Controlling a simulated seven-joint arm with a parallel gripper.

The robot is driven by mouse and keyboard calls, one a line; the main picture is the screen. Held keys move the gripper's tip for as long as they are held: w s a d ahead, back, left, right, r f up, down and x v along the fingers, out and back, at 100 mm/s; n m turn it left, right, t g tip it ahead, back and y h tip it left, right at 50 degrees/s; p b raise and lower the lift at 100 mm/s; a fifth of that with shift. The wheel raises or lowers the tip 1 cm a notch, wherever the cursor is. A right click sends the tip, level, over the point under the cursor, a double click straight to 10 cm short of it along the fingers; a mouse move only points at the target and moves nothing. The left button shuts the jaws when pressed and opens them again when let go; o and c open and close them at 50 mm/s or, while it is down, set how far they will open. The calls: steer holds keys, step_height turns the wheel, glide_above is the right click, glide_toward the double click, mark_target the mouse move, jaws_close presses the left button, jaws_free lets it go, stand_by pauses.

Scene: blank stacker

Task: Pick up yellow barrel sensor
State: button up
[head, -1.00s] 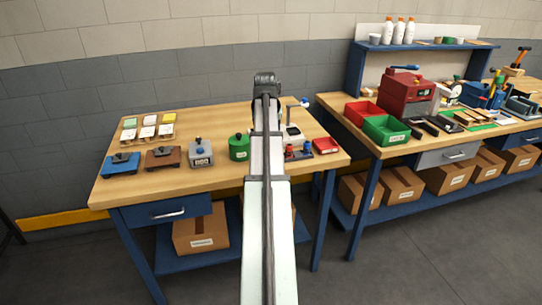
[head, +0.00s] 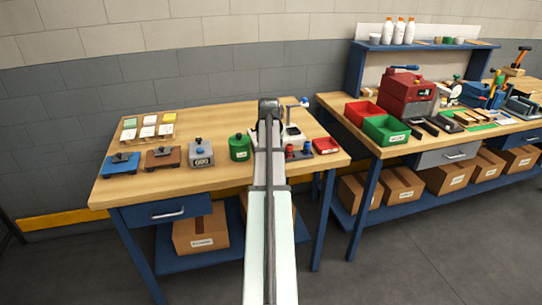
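I cannot make out a yellow barrel sensor in the head view. My arm stretches forward over the left workbench (head: 220,182) and hides a strip of its top. My gripper is not visible; only the dark joint at the arm's far end shows. Right of the arm are small red and blue pieces (head: 304,152).
A wooden rack (head: 147,132) with coloured and white cards sits at the back left. A red tray (head: 326,146) lies near the right edge. The right bench holds a red bin (head: 361,112), a green bin (head: 386,131) and a red machine (head: 407,92). The left bench's front strip is clear.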

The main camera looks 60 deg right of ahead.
steer(key=shift+d+f, duration=0.1)
steer(key=shift+f, duration=0.2)
steer(key=shift+c, duration=0.4)
jaws_close()
